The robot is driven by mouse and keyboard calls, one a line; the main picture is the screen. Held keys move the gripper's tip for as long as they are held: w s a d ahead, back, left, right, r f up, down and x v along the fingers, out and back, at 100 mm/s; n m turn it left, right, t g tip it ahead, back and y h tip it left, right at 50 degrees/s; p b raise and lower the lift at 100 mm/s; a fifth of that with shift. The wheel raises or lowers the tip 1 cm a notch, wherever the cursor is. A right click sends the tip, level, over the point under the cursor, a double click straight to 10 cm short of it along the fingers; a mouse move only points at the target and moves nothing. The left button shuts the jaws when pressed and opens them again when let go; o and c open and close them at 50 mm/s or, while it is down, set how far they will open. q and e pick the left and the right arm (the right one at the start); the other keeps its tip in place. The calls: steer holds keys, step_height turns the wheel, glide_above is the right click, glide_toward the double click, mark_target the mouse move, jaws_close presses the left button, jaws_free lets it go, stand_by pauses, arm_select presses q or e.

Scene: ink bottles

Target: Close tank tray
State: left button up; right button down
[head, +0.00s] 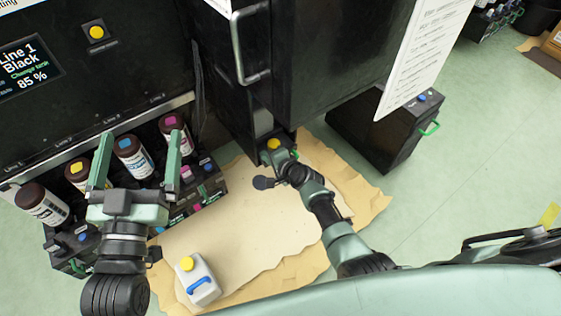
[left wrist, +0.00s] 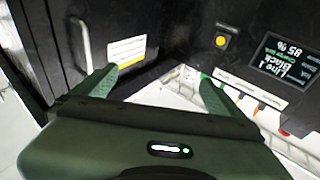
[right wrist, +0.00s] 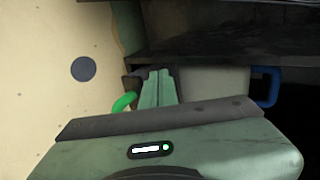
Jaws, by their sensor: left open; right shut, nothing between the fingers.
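The tank tray shows as a dark front with a green handle (right wrist: 125,102) in the right wrist view, low in the black machine. A pale tank (right wrist: 215,88) with a blue handle sits behind my fingers there; its yellow cap (head: 274,144) shows in the head view. My right gripper (right wrist: 158,78) is shut and empty, its fingertips close beside the green handle; I cannot tell if they touch the tray front. How far the tray stands out is mostly hidden by my gripper. My left gripper (head: 138,150) is open and empty, in front of the ink bottles.
Several ink bottles (head: 133,158) stand in a black rack along the machine. A white jug (head: 203,284) with a yellow cap stands on the cardboard (head: 250,220). A black box (head: 385,135) with a green handle stands right. A tall cabinet with a metal handle (head: 236,45) rises above the tray.

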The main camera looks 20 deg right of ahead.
arm_select(q)
steer(key=s+a+f+g+y+p, duration=0.1)
steer(key=s+a+f+g+p, duration=0.1)
steer(key=f+g, duration=0.3)
steer(key=s+a+f+g+y+p, duration=0.1)
steer(key=s+f+g, duration=0.4)
steer(key=f, duration=0.7)
steer(key=shift+a+n+g+y+p, duration=0.35)
steer(key=shift+a+g+y, duration=0.15)
steer(key=shift+a+y, duration=0.15)
arm_select(e)
steer(key=v, duration=0.8)
